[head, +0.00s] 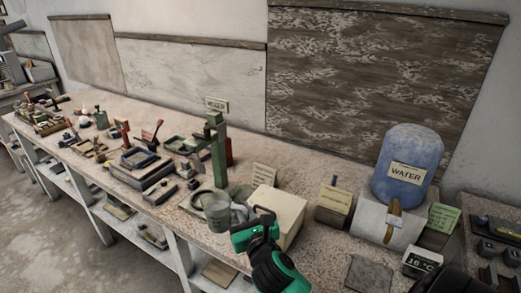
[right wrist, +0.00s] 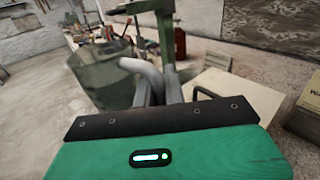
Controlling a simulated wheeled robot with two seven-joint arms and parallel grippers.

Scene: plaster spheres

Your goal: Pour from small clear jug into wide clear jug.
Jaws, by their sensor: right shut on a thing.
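A grey see-through jug, which I take for the small clear jug (head: 217,214), is at my right gripper (head: 240,230), near the bench's front edge. In the right wrist view the jug (right wrist: 103,78) looks large and close, about upright, with its curved handle toward me. My right gripper (right wrist: 160,95) is shut on this handle. Just behind the jug a rounded pale rim (head: 201,197) shows by the foot of a green stand; it may be the wide clear jug, but it is partly hidden and I cannot be sure. My left gripper is not in view.
The green stand (head: 217,160) rises behind the jug. A cream box (head: 280,214) is close right of my gripper. A blue water container (head: 408,165) stands further right, beside small signs. Many tools crowd the bench's left part. A grey tile (head: 370,272) lies at front right.

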